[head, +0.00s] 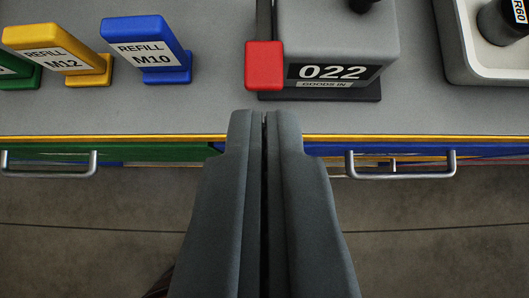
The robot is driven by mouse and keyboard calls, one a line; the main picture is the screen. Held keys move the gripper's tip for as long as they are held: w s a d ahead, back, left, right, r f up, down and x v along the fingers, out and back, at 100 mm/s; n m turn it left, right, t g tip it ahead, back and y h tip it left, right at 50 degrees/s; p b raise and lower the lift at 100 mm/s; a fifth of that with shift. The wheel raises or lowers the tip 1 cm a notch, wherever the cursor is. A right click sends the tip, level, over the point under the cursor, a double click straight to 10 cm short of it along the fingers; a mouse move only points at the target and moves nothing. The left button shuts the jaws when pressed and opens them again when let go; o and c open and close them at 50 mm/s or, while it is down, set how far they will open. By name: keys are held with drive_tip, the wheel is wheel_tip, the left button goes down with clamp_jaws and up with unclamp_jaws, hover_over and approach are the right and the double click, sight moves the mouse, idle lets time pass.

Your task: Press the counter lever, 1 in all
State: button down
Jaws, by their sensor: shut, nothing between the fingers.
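The counter (338,40) is a grey box on a dark base, standing on the grey bench top. Its display reads 022, with a GOODS IN label below. The counter lever has a red square end (264,66) at the left side of the box, on a dark arm running back. My gripper (265,114) is shut and empty. In the picture its fingertips lie just below the red lever end, with a strip of bench between them. I see no contact with the lever.
Refill cards, yellow M12 (58,54) and blue M10 (147,50), stand at the left, with a green one (18,72) at the edge. A pale tray (462,66) holds a dark cylinder (505,20). Drawer handles (400,175) stick out from the bench front.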

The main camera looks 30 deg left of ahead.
drive_tip(key=v, duration=0.5)
drive_tip(key=shift+s+d+f, duration=0.15)
drive_tip(key=shift+s+f, duration=0.15)
drive_tip(key=shift+f, duration=0.05)
idle(0.4)
drive_tip(key=s+d+m+t+h, duration=0.1)
drive_tip(key=s+d+m+t, duration=0.1)
drive_tip(key=s+d, duration=0.3)
drive_tip(key=s+d+f+m+t+h, duration=0.1)
drive_tip(key=s+d+t, duration=0.3)
drive_tip(key=s, duration=0.8)
drive_tip(key=s+d+m+t+h, duration=0.3)
drive_tip(key=s+d, duration=0.3)
drive_tip(key=s, duration=0.2)
drive_tip(key=shift+s+f+m+t, duration=0.25)
drive_tip(key=shift+s+m+t, duration=0.15)
drive_tip(key=shift+t, duration=0.1)
